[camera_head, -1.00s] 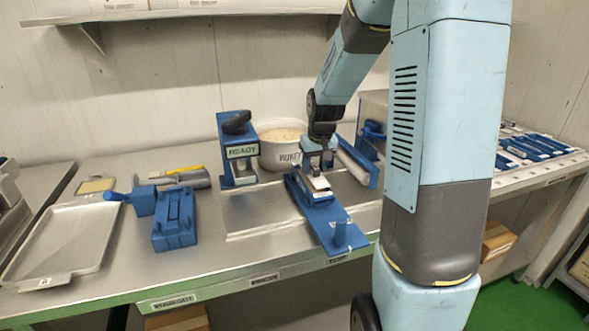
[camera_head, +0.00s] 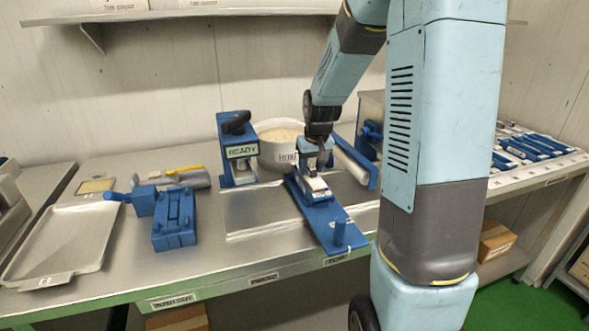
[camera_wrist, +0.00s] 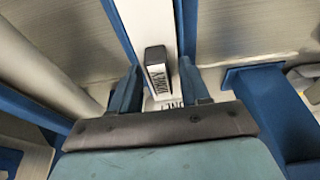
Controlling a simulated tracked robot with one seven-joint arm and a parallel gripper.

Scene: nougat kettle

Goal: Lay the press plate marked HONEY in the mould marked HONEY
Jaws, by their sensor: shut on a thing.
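My gripper (camera_head: 314,170) is shut on a small dark block with a white label, which I take to be the handle of the HONEY press plate (camera_wrist: 157,72). In the wrist view the block stands between the blue fingers (camera_wrist: 158,90), and its label seems to read HONEY. It is over a pale strip between blue sides, the long blue mould (camera_head: 338,238). More lettering below, partly hidden by my gripper, seems to end the mould's label. In the head view my gripper is low over the mould's far half. I cannot tell whether the plate touches the mould's floor.
A blue stand with a READY sign (camera_head: 241,151) and a white pot (camera_head: 281,150) stand behind. A blue block fixture (camera_head: 174,222) and a metal tray (camera_head: 60,245) are at left. A long roller (camera_head: 355,165) lies close right of my gripper. Blue pieces (camera_head: 530,146) fill the far right rack.

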